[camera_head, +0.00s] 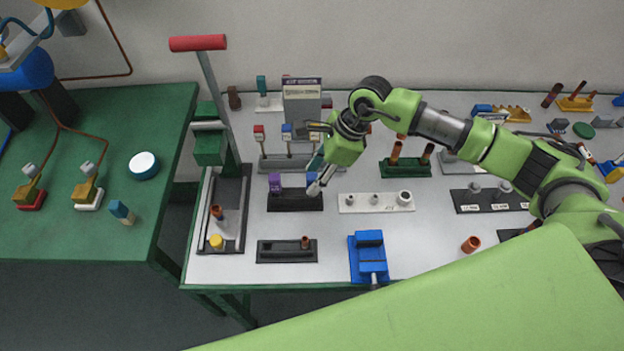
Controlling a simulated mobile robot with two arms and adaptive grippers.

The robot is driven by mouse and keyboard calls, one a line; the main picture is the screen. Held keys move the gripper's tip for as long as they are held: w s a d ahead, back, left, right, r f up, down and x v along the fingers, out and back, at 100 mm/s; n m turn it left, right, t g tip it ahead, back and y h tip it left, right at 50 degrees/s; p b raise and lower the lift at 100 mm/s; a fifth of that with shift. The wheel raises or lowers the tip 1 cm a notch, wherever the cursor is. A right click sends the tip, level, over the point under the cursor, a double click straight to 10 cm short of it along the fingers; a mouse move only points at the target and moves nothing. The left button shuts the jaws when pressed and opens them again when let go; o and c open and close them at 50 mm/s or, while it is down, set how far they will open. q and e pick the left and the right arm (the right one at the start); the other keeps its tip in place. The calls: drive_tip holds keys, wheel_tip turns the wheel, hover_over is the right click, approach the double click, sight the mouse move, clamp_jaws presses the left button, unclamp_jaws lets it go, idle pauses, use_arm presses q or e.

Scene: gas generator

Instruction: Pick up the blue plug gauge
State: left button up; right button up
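A black holder (288,203) stands near the middle of the grey-topped table. A purple-topped gauge (275,182) is upright at its left end. A blue top (312,179) shows at its right end, partly behind my gripper; it looks like the blue plug gauge. My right gripper (316,187) reaches in from the right, with its fingertips at this blue top. I cannot tell whether the fingers touch it or are closed on it. My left gripper is not in view.
A grey rack (283,164) with red- and blue-topped pieces stands behind. A white holder (376,203) is to the right and a blue vise (369,257) in front. A red-handled lever press (200,44) rises at the left. A green table (100,235) adjoins on the left.

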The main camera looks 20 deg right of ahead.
drive_tip(key=shift+x, duration=1.05)
drive_tip(key=shift+w+f, duration=0.15)
drive_tip(key=shift+f, duration=0.2)
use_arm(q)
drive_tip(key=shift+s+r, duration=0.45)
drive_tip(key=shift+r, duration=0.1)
use_arm(e)
drive_tip(key=c, duration=1)
